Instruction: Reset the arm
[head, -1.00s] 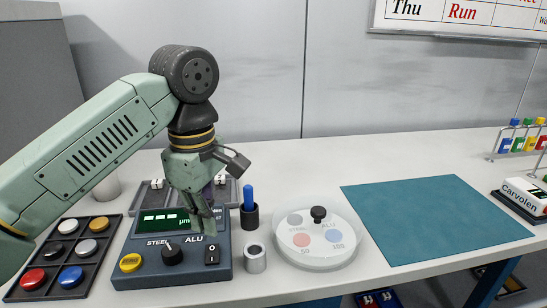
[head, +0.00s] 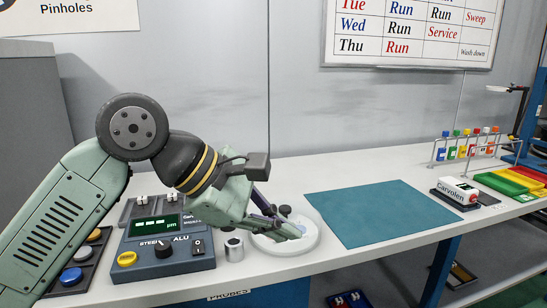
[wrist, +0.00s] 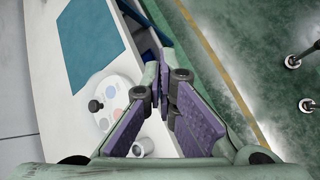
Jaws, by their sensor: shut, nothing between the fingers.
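My arm (head: 75,210) reaches in from the left in the head view, bent at a dark round joint. My gripper (head: 291,231) points down and right over the round white dish (head: 310,243), partly covering it. I cannot tell from the head view how high above the dish it is. In the wrist view my gripper (wrist: 164,88) has its purple-padded fingers together with nothing between them. The dish (wrist: 101,86), with its black knob and coloured spots, lies left of the fingers there.
A dark gauge box (head: 138,272) with knob and switch stands left of the gripper. A metal ring (head: 234,247) sits between box and dish. A tray of coloured buttons (head: 62,292) is at far left. The teal mat (head: 375,212) is clear. A Carvolen block (head: 456,192) stands right.

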